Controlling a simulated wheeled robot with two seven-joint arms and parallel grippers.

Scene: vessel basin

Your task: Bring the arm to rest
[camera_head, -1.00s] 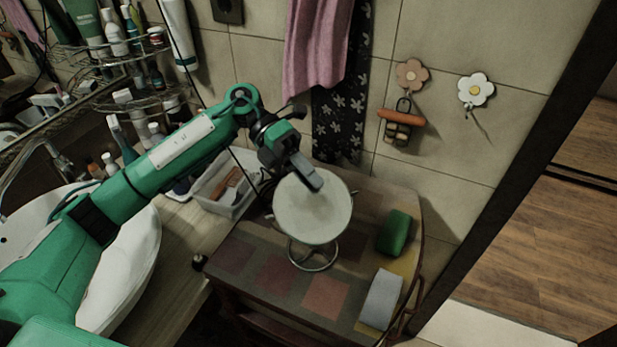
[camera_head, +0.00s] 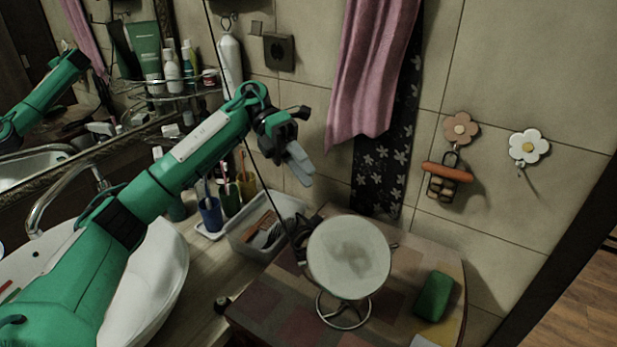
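My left arm reaches in from the lower left over the white basin. My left gripper (camera_head: 299,163) hangs in the air above and to the left of the round mirror (camera_head: 349,256), in front of the tiled wall. Its fingers appear close together with nothing between them, but the angle does not show clearly whether they are shut. My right gripper is not in view.
The round mirror stands on a small patterned table (camera_head: 265,306) beside a green sponge (camera_head: 434,295). A clear bin (camera_head: 252,243) with brushes and several cups stand on the counter. The white basin (camera_head: 150,285) is at left. Towels (camera_head: 368,75) hang behind the gripper.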

